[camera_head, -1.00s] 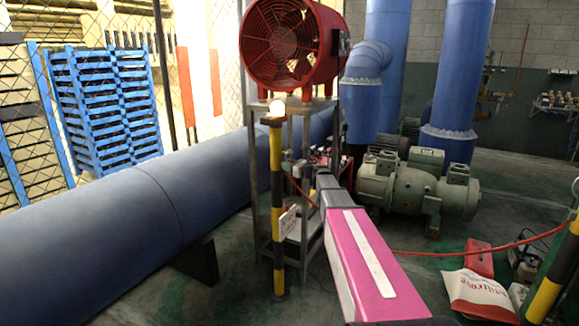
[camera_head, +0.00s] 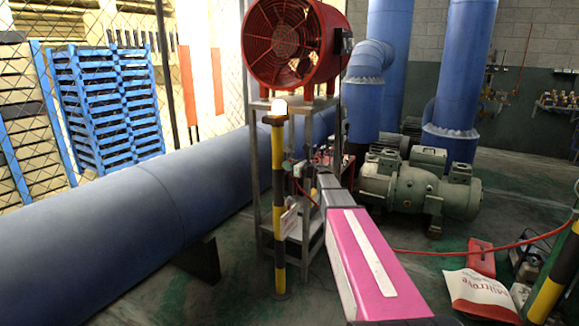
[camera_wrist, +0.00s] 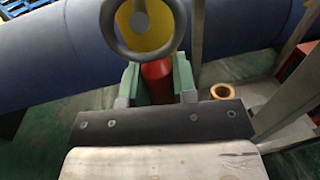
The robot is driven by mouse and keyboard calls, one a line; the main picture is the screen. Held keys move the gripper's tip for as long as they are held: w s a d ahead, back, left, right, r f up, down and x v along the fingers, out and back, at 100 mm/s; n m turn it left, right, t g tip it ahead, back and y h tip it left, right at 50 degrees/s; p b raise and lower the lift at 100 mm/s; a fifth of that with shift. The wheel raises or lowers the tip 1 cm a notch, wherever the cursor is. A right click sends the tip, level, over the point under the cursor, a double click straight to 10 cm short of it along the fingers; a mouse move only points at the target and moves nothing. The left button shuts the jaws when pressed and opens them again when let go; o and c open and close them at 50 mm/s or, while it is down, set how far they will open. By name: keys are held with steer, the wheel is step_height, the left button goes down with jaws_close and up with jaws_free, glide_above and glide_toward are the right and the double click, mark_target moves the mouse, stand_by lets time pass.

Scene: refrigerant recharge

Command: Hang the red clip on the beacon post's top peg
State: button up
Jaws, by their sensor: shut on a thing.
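The beacon post (camera_head: 278,205) stands upright, banded yellow and black, with a lit lamp (camera_head: 279,107) on top. My gripper (camera_wrist: 158,84) has green fingers shut on the red body of the clip (camera_wrist: 157,74). In the head view my gripper (camera_head: 297,170) is just right of the post's upper half, and the clip is too small to make out.
A metal stand (camera_head: 250,175) carrying a red fan (camera_head: 295,45) is right behind the post. A big blue pipe (camera_head: 100,225) runs behind on the left. A red hose (camera_head: 440,254) trails right past a green pump (camera_head: 420,190). A brass-coloured ring (camera_wrist: 221,91) shows at right in the wrist view.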

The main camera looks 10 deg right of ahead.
stand_by(0.3)
steer(key=o, duration=1)
steer(key=shift+s, duration=0.1)
steer(key=v, duration=1)
steer(key=s+a+f+n+g+h, duration=0.3)
steer(key=s+a+f+n+g, duration=0.1)
steer(key=s+f+n, duration=0.4)
steer(key=s+a+f+n+g+h, duration=0.2)
steer(key=s+a+f+n+g, duration=0.2)
steer(key=s+f+n, duration=0.45)
steer(key=shift+s+d+f+n+g+h, duration=0.8)
steer(key=shift+s+f+n+h, duration=0.7)
steer(key=shift+s, duration=1.2)
steer(key=shift+s+d+f+n+g+h, duration=0.95)
steer(key=shift+s+f+n, duration=0.95)
steer(key=shift+s, duration=0.8)
steer(key=shift+s+d+f+n+g+h, duration=0.6)
steer(key=shift+s+f+n+h, duration=1.05)
steer(key=shift+s, duration=1.05)
